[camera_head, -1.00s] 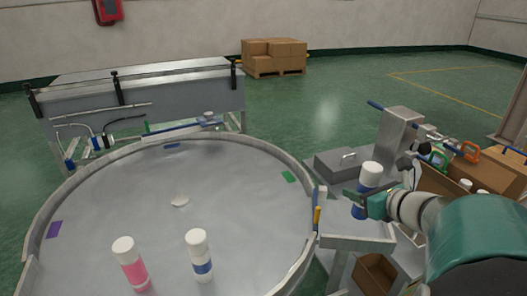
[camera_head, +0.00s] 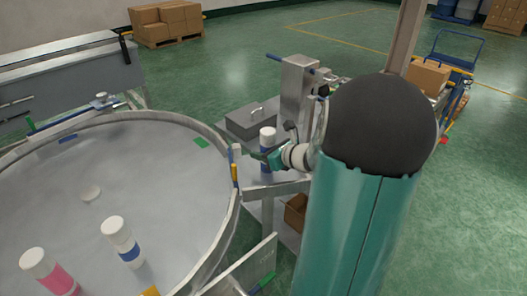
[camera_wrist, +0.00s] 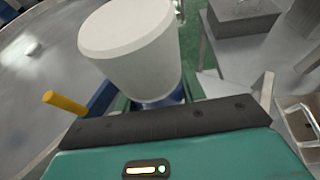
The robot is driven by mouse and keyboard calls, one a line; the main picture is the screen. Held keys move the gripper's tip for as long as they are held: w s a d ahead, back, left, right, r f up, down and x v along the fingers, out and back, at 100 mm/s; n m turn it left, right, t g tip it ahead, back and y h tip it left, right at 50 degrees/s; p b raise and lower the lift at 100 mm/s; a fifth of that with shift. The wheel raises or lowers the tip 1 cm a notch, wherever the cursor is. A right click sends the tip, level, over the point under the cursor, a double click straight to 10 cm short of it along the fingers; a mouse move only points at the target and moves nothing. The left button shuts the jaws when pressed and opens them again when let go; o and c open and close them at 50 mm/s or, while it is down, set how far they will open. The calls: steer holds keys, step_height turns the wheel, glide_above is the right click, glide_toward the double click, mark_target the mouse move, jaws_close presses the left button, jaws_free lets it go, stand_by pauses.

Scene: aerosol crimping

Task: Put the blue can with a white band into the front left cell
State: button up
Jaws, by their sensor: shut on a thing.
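A can with a white top and a blue body (camera_head: 266,167) stands upright in my gripper (camera_head: 265,158), right of the round table's rim in the head view. My gripper is shut on it around the body. In the wrist view its large white cap (camera_wrist: 130,45) fills the upper middle, with a little blue below. Whether its body has a white band cannot be told, as the fingers cover part of it. The cell for the can cannot be made out; my arm hides much of the right side in the head view.
A metal post machine (camera_head: 297,90) and a grey box (camera_head: 250,120) stand behind my gripper. An open brown box (camera_head: 296,212) sits lower.

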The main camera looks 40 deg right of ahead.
steer(key=shift+f, duration=0.15)
steer(key=o, duration=1.1)
